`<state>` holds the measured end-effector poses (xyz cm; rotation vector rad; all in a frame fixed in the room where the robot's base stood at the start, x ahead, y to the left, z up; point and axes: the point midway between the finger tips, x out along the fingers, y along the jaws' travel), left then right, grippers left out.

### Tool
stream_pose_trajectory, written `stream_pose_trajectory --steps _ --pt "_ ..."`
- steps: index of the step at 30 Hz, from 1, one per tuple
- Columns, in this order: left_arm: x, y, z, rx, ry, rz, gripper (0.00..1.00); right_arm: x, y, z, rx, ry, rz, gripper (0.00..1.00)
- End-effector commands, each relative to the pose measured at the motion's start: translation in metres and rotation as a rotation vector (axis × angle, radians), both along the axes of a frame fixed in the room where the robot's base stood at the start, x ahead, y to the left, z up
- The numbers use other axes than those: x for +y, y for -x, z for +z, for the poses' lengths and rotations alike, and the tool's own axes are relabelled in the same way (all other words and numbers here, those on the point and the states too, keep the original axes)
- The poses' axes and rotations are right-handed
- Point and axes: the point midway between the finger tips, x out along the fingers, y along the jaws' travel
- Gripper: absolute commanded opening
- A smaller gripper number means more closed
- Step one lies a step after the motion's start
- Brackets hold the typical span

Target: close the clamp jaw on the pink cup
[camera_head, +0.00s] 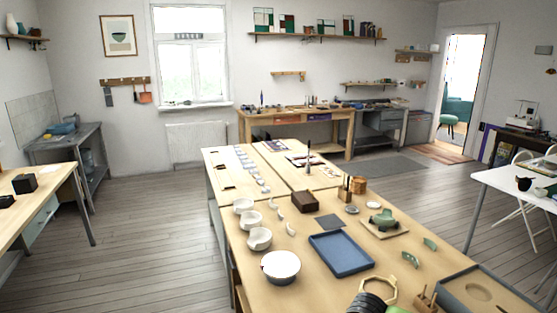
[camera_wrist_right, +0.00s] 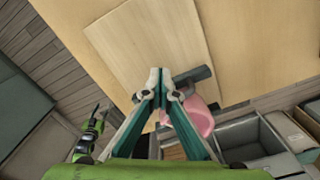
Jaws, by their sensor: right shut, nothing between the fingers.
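The pink cup (camera_wrist_right: 203,117) shows in the right wrist view, just right of my right gripper's fingers, which cover part of it. A dark grey clamp bar (camera_wrist_right: 194,75) lies above the cup in that picture, close to the fingertips. The rest of the clamp is mostly hidden behind the fingers. My right gripper (camera_wrist_right: 161,88) is shut and empty, its tips beside the clamp bar; I cannot tell whether they touch it. A small green and black part at the left of that view seems to be my other arm; its jaw is unclear. The head view shows neither pink cup nor clamp.
In the wrist view a pale board (camera_wrist_right: 140,45) fills the top, with grey bins (camera_wrist_right: 285,130) at the lower right. In the head view the long bench holds white bowls (camera_head: 281,266), a blue tray (camera_head: 341,254) and a wooden ring (camera_head: 378,290).

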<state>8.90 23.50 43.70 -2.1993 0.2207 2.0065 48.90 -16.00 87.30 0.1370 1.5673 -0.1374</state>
Motion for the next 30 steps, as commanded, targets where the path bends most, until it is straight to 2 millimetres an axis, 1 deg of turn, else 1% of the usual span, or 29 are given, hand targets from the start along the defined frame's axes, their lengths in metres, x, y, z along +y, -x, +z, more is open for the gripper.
stream_pose_trajectory --steps 5,30 --pt "0.0 0.0 0.005 0.0 0.0 0.0 0.4 0.0 -0.001 0.007 -0.001 -0.001 0.0 0.0" --pt "0.0 0.0 0.043 0.0 0.0 0.0 0.4 0.0 -0.001 0.066 -0.001 0.0 -0.001 0.0"
